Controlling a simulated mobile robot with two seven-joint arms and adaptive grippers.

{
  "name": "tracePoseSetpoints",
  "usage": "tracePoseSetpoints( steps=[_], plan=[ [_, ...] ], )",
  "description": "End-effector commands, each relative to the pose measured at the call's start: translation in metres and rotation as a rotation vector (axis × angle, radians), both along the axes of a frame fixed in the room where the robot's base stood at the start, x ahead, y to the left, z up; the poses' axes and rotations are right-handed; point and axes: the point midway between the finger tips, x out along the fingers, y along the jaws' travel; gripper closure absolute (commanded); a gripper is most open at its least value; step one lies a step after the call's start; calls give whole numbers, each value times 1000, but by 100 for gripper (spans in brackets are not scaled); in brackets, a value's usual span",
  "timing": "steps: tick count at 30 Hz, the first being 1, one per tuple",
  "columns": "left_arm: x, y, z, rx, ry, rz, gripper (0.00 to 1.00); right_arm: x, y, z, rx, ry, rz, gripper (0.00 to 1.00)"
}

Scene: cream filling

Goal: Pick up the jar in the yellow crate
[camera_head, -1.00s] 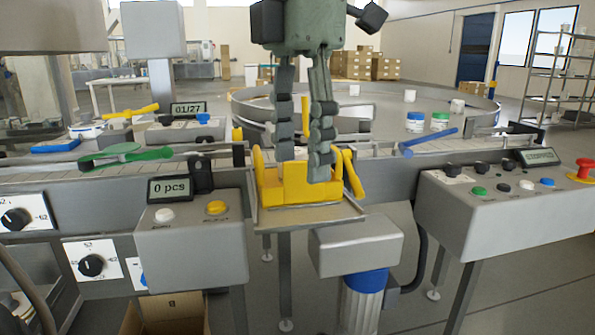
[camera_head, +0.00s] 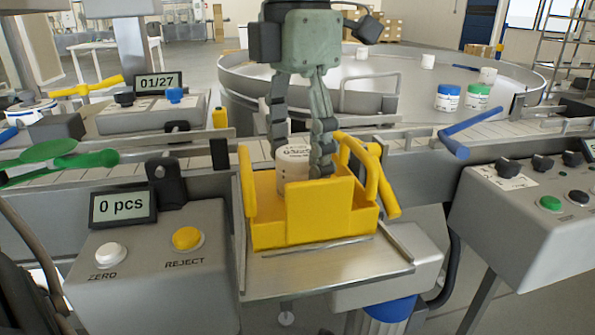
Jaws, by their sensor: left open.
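The yellow crate (camera_head: 318,215) sits on a metal tray (camera_head: 330,274) in the middle of the view. A pale jar (camera_head: 293,165) with printed text on its top stands in the crate, its lower part hidden by the crate's front wall. My left gripper (camera_head: 299,160) points down over the crate. Its open fingers are on either side of the jar's upper part; I cannot tell whether they touch it. My right gripper is not in view.
A box with a "0 pcs" display (camera_head: 124,206) and buttons stands left of the crate. A control box (camera_head: 520,215) stands at the right.

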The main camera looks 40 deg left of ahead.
Motion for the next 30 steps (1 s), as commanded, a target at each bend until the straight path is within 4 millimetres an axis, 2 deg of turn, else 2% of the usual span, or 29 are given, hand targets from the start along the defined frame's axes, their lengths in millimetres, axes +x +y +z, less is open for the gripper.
tracePoseSetpoints(
  steps=[3, 10, 24, 30],
  plan=[
    [0, 0, -11, -1, -1, 1, 31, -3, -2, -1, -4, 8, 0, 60],
    [0, 0, -12, -2, -1, 1, 31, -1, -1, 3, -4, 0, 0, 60],
    [0, 0, -11, -1, -2, 1, 87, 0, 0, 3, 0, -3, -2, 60],
    [0, 0, -11, -1, -2, 1, 87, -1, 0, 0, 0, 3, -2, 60]
  ],
)
